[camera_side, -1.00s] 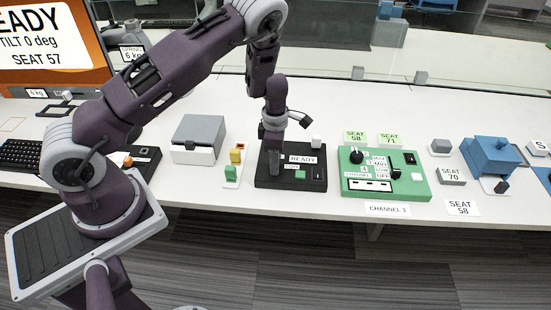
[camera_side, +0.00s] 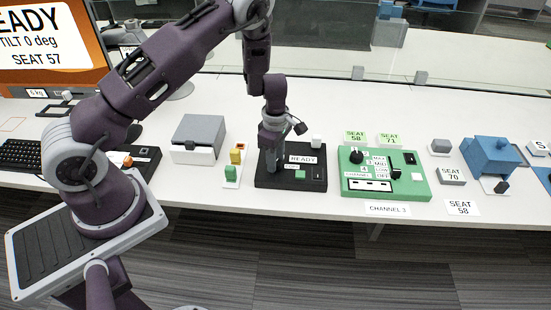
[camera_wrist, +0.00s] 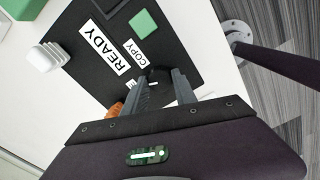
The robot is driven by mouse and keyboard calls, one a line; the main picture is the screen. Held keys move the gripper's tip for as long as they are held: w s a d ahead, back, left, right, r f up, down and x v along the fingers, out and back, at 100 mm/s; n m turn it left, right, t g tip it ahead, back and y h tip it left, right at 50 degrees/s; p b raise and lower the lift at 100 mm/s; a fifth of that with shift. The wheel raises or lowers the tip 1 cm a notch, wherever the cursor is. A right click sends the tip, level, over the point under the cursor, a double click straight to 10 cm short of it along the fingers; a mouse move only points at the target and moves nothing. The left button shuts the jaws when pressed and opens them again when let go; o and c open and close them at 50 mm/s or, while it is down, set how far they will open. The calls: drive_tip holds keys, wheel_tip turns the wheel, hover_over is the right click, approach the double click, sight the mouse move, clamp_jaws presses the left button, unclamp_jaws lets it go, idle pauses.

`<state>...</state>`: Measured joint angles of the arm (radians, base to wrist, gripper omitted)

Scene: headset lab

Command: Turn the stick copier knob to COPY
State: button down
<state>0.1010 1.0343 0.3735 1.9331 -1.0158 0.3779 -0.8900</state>
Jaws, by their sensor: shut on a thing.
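The stick copier is a flat black box (camera_side: 312,186) on the white bench, with a READY display (camera_side: 302,159) and a green square (camera_side: 300,174). It also fills the middle of the wrist view (camera_wrist: 185,25), where a COPY label (camera_wrist: 133,52) lies just beyond my fingertips. The dark knob (camera_wrist: 157,76) sits between the fingertips and is mostly hidden by them. My gripper (camera_side: 270,172) points down over the left part of the copier, shut on the knob; its fingers show in the wrist view (camera_wrist: 162,82). Another small label beside the knob is mostly covered, so the knob's setting is unclear.
A green channel box (camera_side: 418,188) with a black knob stands right of the copier. A white tray (camera_side: 232,183) with yellow and green sticks and a grey box (camera_side: 198,135) stand left. A small white block (camera_side: 316,141) is behind the copier. The bench's front edge is close.

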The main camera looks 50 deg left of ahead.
drive_tip(key=m, duration=0.4)
drive_tip(key=shift+m, duration=2.8)
drive_tip(key=c, duration=1)
unclamp_jaws()
wheel_tip(320, 180, up, 7)
drive_tip(key=shift+r, duration=0.1)
